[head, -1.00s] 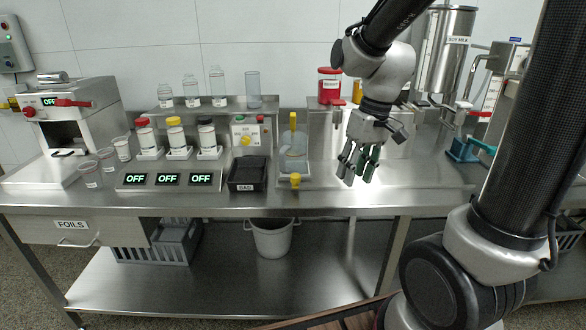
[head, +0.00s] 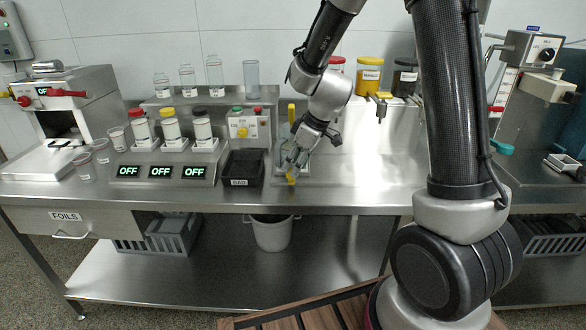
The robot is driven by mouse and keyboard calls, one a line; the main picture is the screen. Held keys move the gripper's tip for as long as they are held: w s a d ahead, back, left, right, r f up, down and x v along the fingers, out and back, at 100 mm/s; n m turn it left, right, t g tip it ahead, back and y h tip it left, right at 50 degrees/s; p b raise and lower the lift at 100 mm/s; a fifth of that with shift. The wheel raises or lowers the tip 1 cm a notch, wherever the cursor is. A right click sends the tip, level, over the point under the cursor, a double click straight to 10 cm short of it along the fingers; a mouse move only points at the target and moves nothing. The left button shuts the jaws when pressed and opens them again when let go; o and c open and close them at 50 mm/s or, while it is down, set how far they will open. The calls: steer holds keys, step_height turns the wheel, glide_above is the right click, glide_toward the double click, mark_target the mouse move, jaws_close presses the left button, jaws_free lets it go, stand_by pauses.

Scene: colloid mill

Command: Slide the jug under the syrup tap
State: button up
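A clear vessel (head: 282,152), which looks like the jug, stands on the steel worktop just right of the black bin. It is partly hidden behind my gripper (head: 294,160). A yellow upright piece (head: 291,113) shows above it and a yellow knob (head: 291,177) below. My gripper points down at the vessel, its fingers overlapping it in the picture. I cannot tell whether they touch or grip it. Jars with red (head: 336,66), yellow (head: 370,74) and black (head: 404,77) lids stand on the raised shelf to the right. A yellow tap-like part (head: 384,96) sits below the yellow-lidded jar.
A black bin (head: 242,168) stands close left of the vessel. Further left are a panel of OFF displays (head: 160,171) and several capped bottles (head: 171,125). The steel worktop (head: 365,185) to the right of the vessel is clear. My arm hides part of the right side.

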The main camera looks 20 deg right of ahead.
steer(key=shift+x, duration=1.2)
steer(key=shift+c, duration=0.4)
jaws_close()
steer(key=s+d, duration=0.1)
steer(key=d, duration=0.3)
steer(key=s+d, duration=0.1)
steer(key=d, duration=0.3)
steer(key=s+d, duration=0.2)
steer(key=d, duration=0.2)
steer(key=shift+d, duration=0.25)
steer(key=shift+o, duration=0.4)
jaws_free()
